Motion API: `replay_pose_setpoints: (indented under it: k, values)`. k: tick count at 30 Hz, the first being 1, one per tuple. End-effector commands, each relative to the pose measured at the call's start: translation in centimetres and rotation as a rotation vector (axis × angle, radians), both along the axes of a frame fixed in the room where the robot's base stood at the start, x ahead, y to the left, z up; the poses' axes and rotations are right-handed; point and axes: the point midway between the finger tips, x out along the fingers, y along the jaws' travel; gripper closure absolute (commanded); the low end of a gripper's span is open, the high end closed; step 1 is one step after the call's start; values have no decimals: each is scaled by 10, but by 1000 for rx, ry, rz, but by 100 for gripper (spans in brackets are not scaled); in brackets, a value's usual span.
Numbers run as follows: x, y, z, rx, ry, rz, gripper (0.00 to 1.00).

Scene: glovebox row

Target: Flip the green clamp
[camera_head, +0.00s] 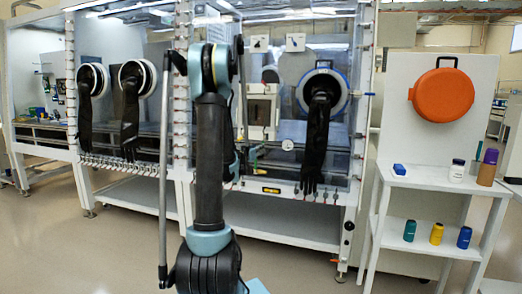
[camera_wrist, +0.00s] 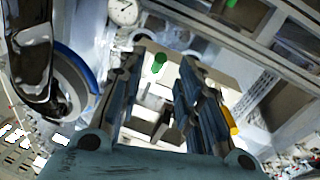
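In the wrist view a small green piece (camera_wrist: 160,63) shows between the finger ends of my gripper (camera_wrist: 163,66); it looks like the green clamp, but it is too small to be sure. A second green piece (camera_wrist: 233,3) is cut by the top edge, on or near a pale rail. My gripper is open, its two dark fingers well apart, with a visible gap around the first green piece. I cannot tell how far beyond the fingertips that piece lies. In the head view my arm hides the gripper, and I cannot make out the clamp.
A glovebox row (camera_head: 300,208) stands ahead, with black gloves (camera_head: 318,130) hanging from its ports. A round gauge (camera_wrist: 124,11) and a glove port ring (camera_wrist: 75,80) are near the gripper. A white shelf (camera_head: 425,185) with bottles stands right. The floor at left is clear.

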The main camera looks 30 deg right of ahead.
Motion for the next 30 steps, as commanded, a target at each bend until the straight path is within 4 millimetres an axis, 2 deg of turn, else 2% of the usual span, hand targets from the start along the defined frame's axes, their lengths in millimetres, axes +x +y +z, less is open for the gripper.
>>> replay_pose_setpoints:
  k: [3, 9, 22, 23, 27, 30]
  values:
    - [11, -17, 0, 0, 0, -2, 68]
    - [24, -36, 0, 0, 0, 0, 68]
    - [29, -44, 0, 0, 0, 0, 68]
    - [29, -43, 0, 0, 0, 0, 70]
    - [29, -43, 0, 0, 0, 0, 100]
    - [29, -43, 0, 0, 0, 1, 100]
